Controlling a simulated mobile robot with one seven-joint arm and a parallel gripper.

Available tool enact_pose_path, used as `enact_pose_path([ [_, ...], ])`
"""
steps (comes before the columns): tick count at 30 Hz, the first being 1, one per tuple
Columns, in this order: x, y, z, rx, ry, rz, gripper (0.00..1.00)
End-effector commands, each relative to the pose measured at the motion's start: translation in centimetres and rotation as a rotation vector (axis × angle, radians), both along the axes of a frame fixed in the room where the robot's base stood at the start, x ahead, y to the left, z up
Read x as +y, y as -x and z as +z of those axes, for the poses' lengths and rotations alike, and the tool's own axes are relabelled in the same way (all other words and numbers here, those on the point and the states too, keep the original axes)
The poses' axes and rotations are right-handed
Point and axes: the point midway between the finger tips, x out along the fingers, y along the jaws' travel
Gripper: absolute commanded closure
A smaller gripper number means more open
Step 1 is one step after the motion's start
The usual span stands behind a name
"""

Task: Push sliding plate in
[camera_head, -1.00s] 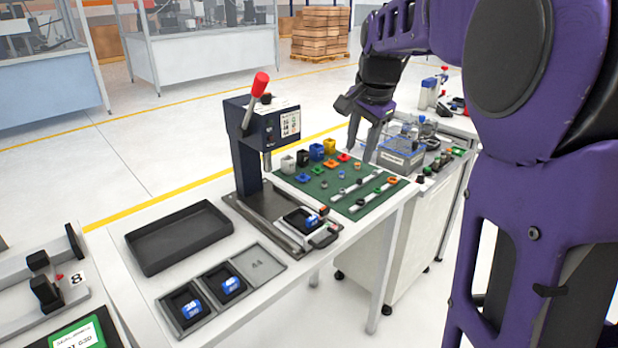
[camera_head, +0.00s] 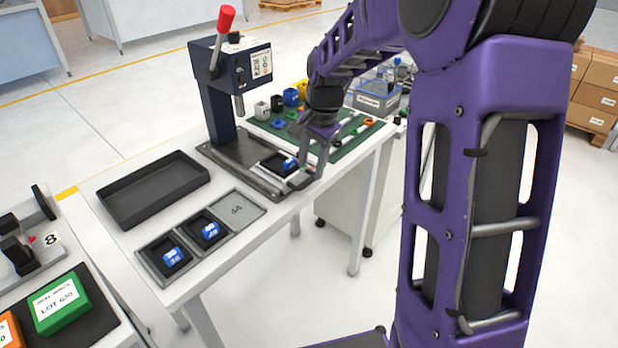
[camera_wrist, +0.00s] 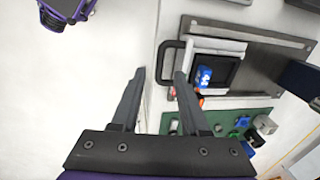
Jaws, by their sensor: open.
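The sliding plate (camera_head: 262,167) is pulled out at the front of the dark lever press (camera_head: 222,105). It carries a black nest holding a blue numbered block (camera_head: 290,163). In the wrist view the light plate (camera_wrist: 215,45) has a dark loop handle (camera_wrist: 161,66) on its left end and the blue block (camera_wrist: 204,77) on it. My gripper (camera_head: 316,160) is low at the plate's handle end. In the wrist view my gripper (camera_wrist: 160,74) is open, with the handle bar showing between its fingertips. Whether a finger touches the handle cannot be told.
An empty black tray (camera_head: 153,188) and a grey tray (camera_head: 238,210) with two blue blocks in black nests stand left of the press. A green mat (camera_head: 345,148) with small coloured parts lies behind my gripper. The table's front edge runs close beside the handle.

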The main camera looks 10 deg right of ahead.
Motion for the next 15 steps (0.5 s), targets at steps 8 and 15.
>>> enact_pose_path([
  [8,0.4,-0.4,-3.4,0.001,-0.001,0.000,0.55],
  [15,0.4,-0.5,-3.7,-0.001,-0.001,0.000,0.55],
])
